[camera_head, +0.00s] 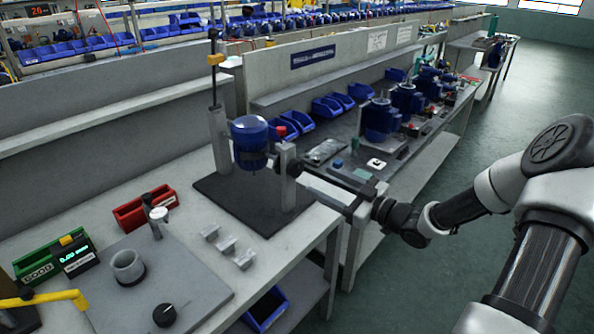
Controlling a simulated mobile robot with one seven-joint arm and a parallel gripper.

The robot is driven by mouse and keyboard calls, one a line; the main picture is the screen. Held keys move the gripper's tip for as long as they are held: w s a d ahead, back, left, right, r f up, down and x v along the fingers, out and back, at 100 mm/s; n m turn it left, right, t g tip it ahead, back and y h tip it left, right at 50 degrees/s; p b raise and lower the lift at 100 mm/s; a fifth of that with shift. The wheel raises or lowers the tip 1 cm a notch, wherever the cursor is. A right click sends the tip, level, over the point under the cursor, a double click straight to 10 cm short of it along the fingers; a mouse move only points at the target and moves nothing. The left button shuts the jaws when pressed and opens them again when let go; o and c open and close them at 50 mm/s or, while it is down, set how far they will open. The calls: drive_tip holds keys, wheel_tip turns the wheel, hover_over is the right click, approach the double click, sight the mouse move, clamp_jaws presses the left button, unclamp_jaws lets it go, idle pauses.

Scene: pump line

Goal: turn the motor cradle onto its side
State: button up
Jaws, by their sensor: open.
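The motor cradle (250,160) holds a blue motor (249,133) between two grey posts on a dark base plate (228,203). The motor stands upright, with its rounded blue end up. A dark knob or shaft end (295,169) shows at the right post (287,178). My gripper (314,176) reaches in from the right, its long fingers open and pointing at this right side of the cradle. The fingertips are close to the knob; I cannot tell whether they touch it.
A tall rod with a yellow block (215,60) rises at the left post. Small grey blocks (228,245), a red bin (145,208) and a gauge station (150,285) lie to the left. Blue bins and motors (378,118) stand on the bench behind.

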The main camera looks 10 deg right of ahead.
sight(299, 170)
drive_tip(key=x, duration=1)
drive_tip(key=shift+w+a, duration=0.25)
drive_tip(key=shift+w, duration=0.05)
drive_tip(key=c, duration=1.5)
drive_tip(key=shift+r+m, duration=0.1)
drive_tip(key=shift+m, duration=0.6)
drive_tip(key=shift+m+p, duration=0.5)
drive_tip(key=shift+m, duration=0.4)
drive_tip(key=o, duration=1.5)
